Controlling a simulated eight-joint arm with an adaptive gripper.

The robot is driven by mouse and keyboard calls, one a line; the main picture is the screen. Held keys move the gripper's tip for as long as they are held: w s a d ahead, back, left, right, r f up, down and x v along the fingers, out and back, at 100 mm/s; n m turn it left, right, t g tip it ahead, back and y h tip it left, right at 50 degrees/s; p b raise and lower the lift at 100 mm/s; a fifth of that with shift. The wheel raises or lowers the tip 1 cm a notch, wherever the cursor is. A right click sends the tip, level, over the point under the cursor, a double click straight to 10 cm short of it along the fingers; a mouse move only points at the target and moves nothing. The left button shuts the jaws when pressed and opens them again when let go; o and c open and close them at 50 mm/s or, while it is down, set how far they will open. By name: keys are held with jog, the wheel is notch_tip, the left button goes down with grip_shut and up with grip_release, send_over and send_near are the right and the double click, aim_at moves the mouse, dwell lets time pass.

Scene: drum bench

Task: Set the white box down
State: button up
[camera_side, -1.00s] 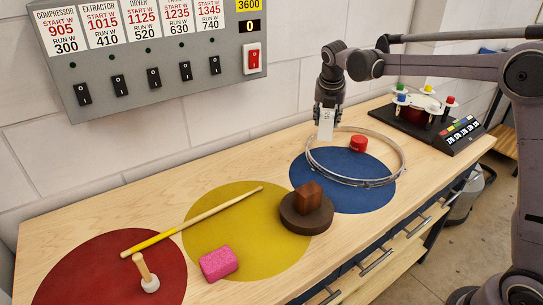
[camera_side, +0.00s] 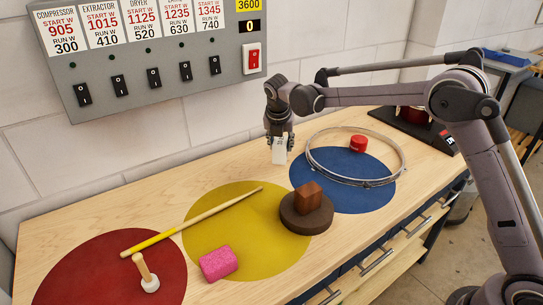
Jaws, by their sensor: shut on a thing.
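The small white box (camera_side: 279,152) is upright between the fingers of my gripper (camera_side: 279,139). My gripper points down and is shut on it. The box shows above the bare wood between the yellow disc (camera_side: 225,262) and the blue disc (camera_side: 345,199), left of the metal hoop. I cannot tell for sure whether its bottom touches the bench (camera_side: 95,208); it looks held a little above it.
A metal hoop (camera_side: 404,165) lies over the blue disc, with a red cap (camera_side: 358,144) by its far side. A wooden block (camera_side: 309,195) sits on a dark round base (camera_side: 305,221). A drumstick (camera_side: 190,221), pink block (camera_side: 219,263), mallet (camera_side: 147,274) and red disc (camera_side: 85,262) lie left. A switch panel (camera_side: 130,50) hangs behind.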

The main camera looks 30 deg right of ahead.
aim_at(281, 153)
jog(key=shift+f, duration=1.7)
jog(key=shift+f, duration=0.15)
jog(key=o, duration=1.2)
jog(key=shift+o, duration=0.2)
